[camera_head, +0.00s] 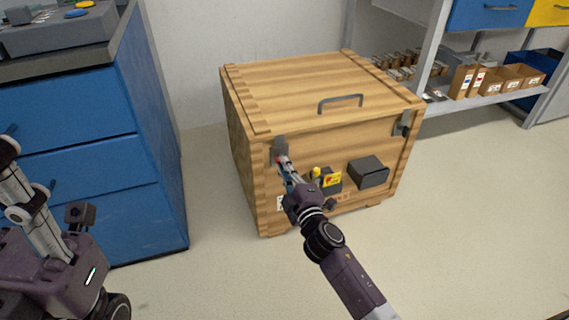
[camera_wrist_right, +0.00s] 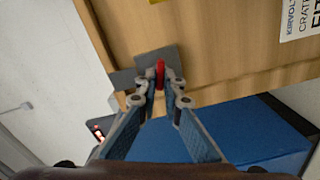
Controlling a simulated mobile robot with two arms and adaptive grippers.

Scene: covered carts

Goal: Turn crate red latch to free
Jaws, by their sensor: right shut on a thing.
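The wooden crate (camera_head: 290,95) stands on the floor with its lid down. Its red latch (camera_wrist_right: 160,73) sits on a grey metal plate (camera_wrist_right: 140,73) at the crate's front left, near the lid. In the head view only a bit of red shows there beside the fingertips. My right gripper (camera_wrist_right: 161,86) is shut on the red latch, one fingertip on each side of it. In the head view my right gripper (camera_head: 281,162) reaches up to the crate's front from below.
A grey handle (camera_head: 340,102) is on the lid, and another latch (camera_head: 402,124) is at the front right. A dark box (camera_head: 368,172) is on the crate's front. A blue cabinet (camera_head: 90,140) stands left, shelves (camera_head: 485,100) right. Floor between is clear.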

